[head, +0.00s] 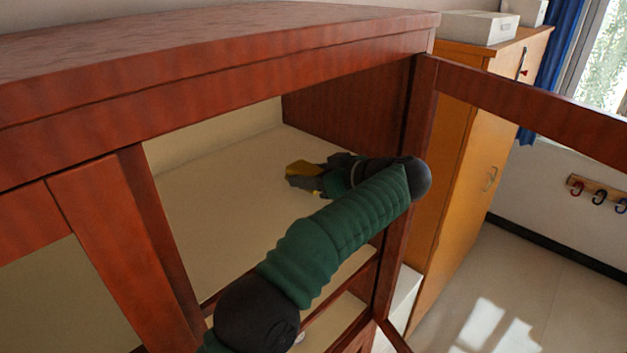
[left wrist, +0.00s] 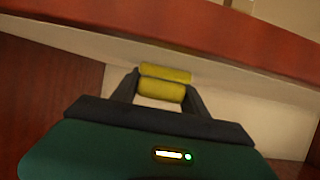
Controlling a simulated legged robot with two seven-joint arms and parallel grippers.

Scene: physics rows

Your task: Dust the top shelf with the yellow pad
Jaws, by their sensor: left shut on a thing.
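The yellow pad (head: 302,168) is inside the cabinet, over the pale top shelf (head: 225,195), towards its right side. My left gripper (head: 310,178) is shut on the pad; my arm reaches in through the open door from the front. In the left wrist view the pad (left wrist: 163,82) sits between the two dark fingers (left wrist: 160,92). I cannot tell whether the pad touches the shelf. My gripper and forearm hide part of the shelf's right side. My right gripper is not in view.
The red-brown cabinet's right door (head: 540,105) stands open to the right. An upright divider (head: 140,240) bounds the opening at left, and the cabinet's side wall (head: 345,110) bounds it at right. A wooden cupboard (head: 475,150) stands beyond. The shelf left of my gripper is clear.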

